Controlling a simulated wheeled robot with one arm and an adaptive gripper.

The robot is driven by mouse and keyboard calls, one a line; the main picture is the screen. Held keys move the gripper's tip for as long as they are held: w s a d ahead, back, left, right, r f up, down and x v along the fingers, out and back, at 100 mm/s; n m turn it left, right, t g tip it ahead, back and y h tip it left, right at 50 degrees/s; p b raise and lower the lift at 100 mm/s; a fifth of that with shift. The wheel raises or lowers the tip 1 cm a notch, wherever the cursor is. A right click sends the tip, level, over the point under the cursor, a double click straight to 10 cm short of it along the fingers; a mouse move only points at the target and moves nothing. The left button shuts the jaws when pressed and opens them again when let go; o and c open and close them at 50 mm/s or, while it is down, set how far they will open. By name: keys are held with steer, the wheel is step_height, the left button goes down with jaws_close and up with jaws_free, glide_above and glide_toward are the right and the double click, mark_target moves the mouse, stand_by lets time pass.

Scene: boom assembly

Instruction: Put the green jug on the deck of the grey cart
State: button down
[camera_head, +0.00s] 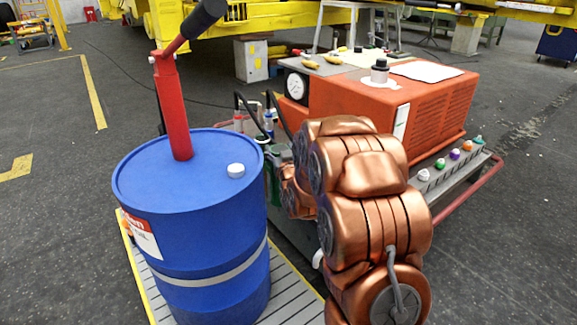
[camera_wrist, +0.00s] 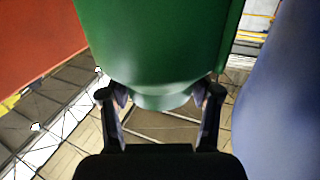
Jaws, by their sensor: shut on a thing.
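The green jug (camera_wrist: 160,40) fills the upper middle of the wrist view. My gripper (camera_wrist: 160,102) is shut on it, with one finger on each side. In the head view only a small part of the jug (camera_head: 271,182) shows between the blue drum and my copper-coloured arm, which hides most of my gripper. The grey cart (camera_head: 462,183) stands behind my arm, with its deck edge visible at the right. I cannot tell whether the jug touches anything below it.
A blue drum (camera_head: 190,235) with a red hand pump (camera_head: 172,105) stands close at left on a slatted platform (camera_head: 285,290). An orange machine (camera_head: 440,95) takes up much of the cart. Small coloured-cap bottles (camera_head: 455,154) line the cart's right edge, beside a red rail (camera_head: 475,187).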

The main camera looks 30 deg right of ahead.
steer(key=d+f+b, duration=0.2)
steer(key=d+b, duration=0.1)
steer(key=d, duration=0.5)
steer(key=w+d+f+b, duration=0.1)
steer(key=d+f+b, duration=0.1)
steer(key=d, duration=0.6)
steer(key=shift+w+f+b, duration=0.2)
steer(key=shift+f+b, duration=0.2)
steer(key=shift+b, duration=0.35)
steer(key=shift+c, duration=1.2)
jaws_free()
steer(key=shift+f, duration=0.15)
